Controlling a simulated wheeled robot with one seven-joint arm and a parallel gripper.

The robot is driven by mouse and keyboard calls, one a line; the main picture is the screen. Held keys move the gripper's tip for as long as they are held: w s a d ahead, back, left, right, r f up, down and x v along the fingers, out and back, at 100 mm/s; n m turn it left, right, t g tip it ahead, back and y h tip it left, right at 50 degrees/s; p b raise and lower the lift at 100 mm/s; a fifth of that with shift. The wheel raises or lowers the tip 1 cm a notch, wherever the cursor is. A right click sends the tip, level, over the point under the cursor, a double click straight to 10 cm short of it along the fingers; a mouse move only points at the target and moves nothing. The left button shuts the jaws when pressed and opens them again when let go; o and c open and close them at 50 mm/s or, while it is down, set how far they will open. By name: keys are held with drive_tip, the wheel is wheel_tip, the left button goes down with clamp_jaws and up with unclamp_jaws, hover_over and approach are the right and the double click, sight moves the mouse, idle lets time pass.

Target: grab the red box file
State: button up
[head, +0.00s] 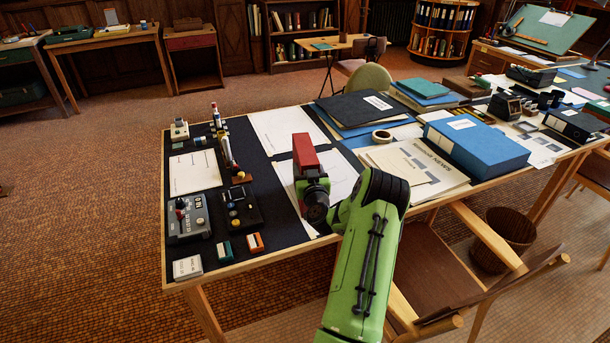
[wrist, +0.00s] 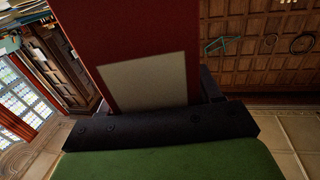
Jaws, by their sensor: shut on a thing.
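The red box file (head: 305,153) is in my gripper (head: 312,183), above the left half of the drafting table in the head view. In the wrist view the red box file (wrist: 150,35) fills the upper middle, with a pale label (wrist: 145,82) on its face. The dark jaws (wrist: 160,122) are shut on its lower end. My green arm reaches in from the bottom of the head view. Part of the file's lower end is hidden by the gripper.
Below the file, white sheets (head: 280,130) lie on the dark desk mat (head: 252,178). Grey devices (head: 188,215) stand at the left. A large blue box file (head: 475,145) and dark folders (head: 355,108) lie to the right. A wooden chair (head: 440,265) stands at the front.

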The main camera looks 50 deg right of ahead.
clamp_jaws()
drive_tip(key=shift+r, duration=0.2)
